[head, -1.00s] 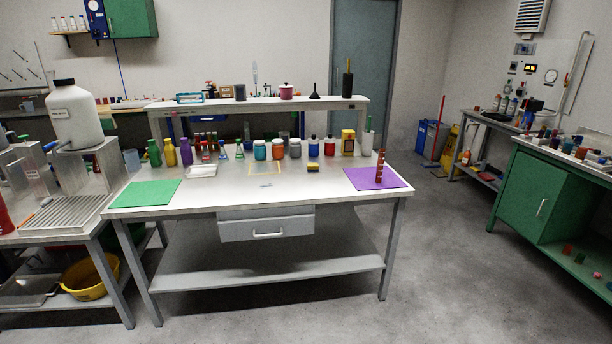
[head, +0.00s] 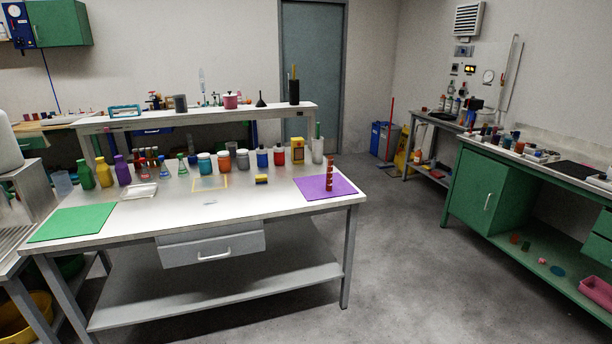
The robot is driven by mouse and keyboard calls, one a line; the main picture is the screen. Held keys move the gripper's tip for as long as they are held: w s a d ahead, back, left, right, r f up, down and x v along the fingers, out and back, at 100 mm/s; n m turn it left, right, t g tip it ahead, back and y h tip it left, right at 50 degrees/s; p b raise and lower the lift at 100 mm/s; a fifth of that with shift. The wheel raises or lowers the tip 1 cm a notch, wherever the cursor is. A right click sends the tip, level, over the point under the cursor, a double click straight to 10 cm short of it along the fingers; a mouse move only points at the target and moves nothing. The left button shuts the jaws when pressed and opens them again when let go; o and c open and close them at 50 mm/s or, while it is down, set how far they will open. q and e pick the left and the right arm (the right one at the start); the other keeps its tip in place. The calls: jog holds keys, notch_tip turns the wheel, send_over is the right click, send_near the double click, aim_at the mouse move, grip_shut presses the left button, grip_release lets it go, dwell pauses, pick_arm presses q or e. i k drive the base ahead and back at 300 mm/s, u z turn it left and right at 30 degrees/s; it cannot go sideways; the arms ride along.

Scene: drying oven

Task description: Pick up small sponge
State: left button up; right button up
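A small sponge (head: 262,179), yellow with a dark top, lies on the steel workbench (head: 250,203). It is just left of the purple mat (head: 311,187) and in front of a row of bottles and jars. Neither of my grippers shows in the head view.
A yellow box (head: 297,151) and a white cylinder (head: 317,150) stand behind the sponge. A reddish-brown stack (head: 329,172) stands on the purple mat. A green mat (head: 71,222) covers the left front corner. Open floor (head: 410,270) lies between the workbench and the green cabinet (head: 478,188).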

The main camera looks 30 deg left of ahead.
aim_at(259, 178)
jog(key=z, duration=0.15)
jog(key=i, duration=1.6)
jog(key=u, duration=0.8)
